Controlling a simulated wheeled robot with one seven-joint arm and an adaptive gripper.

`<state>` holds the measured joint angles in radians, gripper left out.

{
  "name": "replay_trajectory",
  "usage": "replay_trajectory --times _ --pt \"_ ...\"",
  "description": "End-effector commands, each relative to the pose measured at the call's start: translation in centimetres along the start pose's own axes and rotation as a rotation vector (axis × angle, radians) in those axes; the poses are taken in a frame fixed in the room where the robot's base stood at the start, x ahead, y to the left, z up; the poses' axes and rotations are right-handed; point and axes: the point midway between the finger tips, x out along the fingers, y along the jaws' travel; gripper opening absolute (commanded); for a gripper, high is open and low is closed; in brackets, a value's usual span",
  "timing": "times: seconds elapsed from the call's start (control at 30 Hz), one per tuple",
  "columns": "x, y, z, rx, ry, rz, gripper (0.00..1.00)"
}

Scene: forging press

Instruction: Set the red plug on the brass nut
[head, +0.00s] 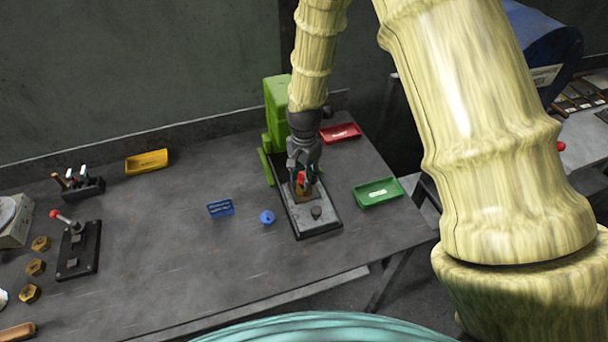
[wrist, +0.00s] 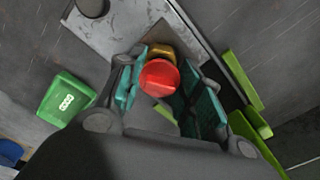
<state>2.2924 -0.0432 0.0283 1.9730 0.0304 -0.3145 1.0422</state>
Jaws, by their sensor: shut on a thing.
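The red plug (head: 301,177) is between the fingers of my gripper (head: 303,179) over the plate of the green press. In the wrist view the red plug (wrist: 159,77) shows as a round red top with teal finger pads on both sides. My gripper (wrist: 160,92) is shut on it. The brass nut (head: 305,190) sits on a small brown block on the press plate, below the plug. In the wrist view the brass nut (wrist: 163,50) is partly hidden behind the plug. I cannot tell whether plug and nut touch.
The green press (head: 277,110) stands close behind my gripper. A red tray (head: 341,132), green tray (head: 379,193) and yellow tray (head: 147,161) lie around. A blue knob-like piece (head: 267,217) and blue sign (head: 220,208) are left of the plate. A lever fixture (head: 78,249) stands far left.

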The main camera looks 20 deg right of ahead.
Motion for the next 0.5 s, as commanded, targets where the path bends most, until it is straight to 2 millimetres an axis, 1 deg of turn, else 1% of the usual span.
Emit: replay_trajectory --times 0.5 --pt "0.57 0.00 0.00 0.000 0.000 0.000 0.28"
